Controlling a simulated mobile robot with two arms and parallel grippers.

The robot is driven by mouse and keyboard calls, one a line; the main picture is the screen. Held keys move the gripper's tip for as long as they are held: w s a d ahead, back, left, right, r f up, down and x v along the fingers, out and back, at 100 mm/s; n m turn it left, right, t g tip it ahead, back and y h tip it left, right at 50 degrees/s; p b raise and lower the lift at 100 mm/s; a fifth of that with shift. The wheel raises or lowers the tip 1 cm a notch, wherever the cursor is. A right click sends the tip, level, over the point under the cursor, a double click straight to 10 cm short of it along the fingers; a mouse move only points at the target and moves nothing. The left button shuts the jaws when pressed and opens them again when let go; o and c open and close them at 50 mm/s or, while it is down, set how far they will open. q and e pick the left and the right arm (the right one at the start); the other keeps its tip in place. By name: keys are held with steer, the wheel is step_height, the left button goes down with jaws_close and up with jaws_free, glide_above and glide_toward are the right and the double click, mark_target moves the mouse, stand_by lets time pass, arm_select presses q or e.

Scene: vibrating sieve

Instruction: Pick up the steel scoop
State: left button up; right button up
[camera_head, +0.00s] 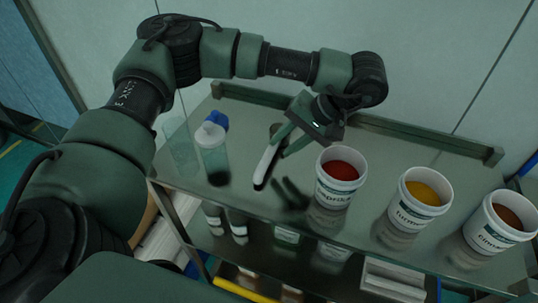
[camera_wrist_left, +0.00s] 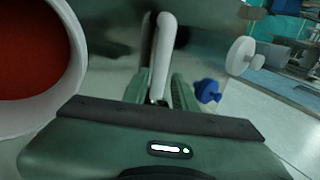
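The steel scoop (camera_head: 266,163) is a slim pale metal piece with a dark end, on the shelf top between the bottles and the red tub. My left gripper (camera_head: 281,147) is over the shelf, close by the scoop on its right, fingers spread. In the left wrist view, the scoop (camera_wrist_left: 162,58) runs up from the space between the two fingertips (camera_wrist_left: 160,88) of the left gripper. The fingers look open there, with a gap beside the scoop; contact cannot be told. My right gripper is in neither view.
Tubs of red (camera_head: 341,172), yellow (camera_head: 421,193) and brown powder (camera_head: 506,222) stand to the right. The red tub is close to the gripper. A white-capped bottle (camera_head: 212,150) and a blue-capped one (camera_head: 219,120) stand left. A raised rail (camera_head: 420,138) lines the back.

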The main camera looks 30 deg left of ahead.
mark_target(272, 151)
arm_select(q)
steer(key=x, duration=0.1)
steer(key=p+x, duration=0.1)
steer(key=x, duration=0.2)
steer(key=shift+w+a+f, duration=0.2)
steer(key=shift+a+f, duration=0.1)
steer(key=shift+a, duration=0.05)
steer(key=shift+s+a+f, duration=0.1)
steer(key=shift+f, duration=0.1)
jaws_close()
